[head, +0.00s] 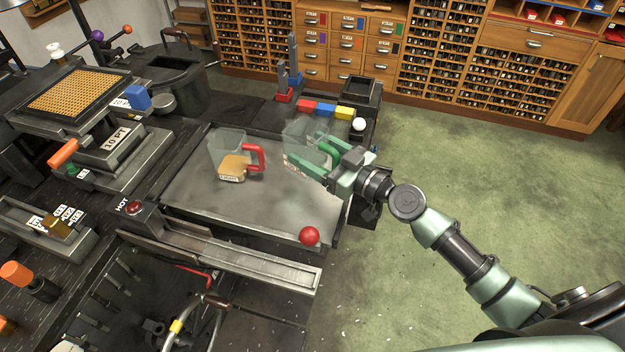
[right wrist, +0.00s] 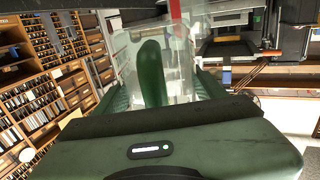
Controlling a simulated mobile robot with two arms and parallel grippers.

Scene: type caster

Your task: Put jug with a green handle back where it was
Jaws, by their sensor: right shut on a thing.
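The clear jug with a green handle (head: 301,140) is at the far right part of the grey metal tray. My right gripper (head: 335,165) is shut on its green handle. In the right wrist view the green handle (right wrist: 153,73) stands between the fingers, with the clear jug wall behind it. I cannot tell whether the jug's base touches the tray or is held just above it. A second clear jug with a red handle (head: 252,158), holding something amber, stands to its left. My left gripper is not in view.
The grey tray (head: 205,205) has free room at its front and middle. A red ball (head: 309,236) is at its front right. A machine marked HOT (head: 134,208) borders the tray on the left.

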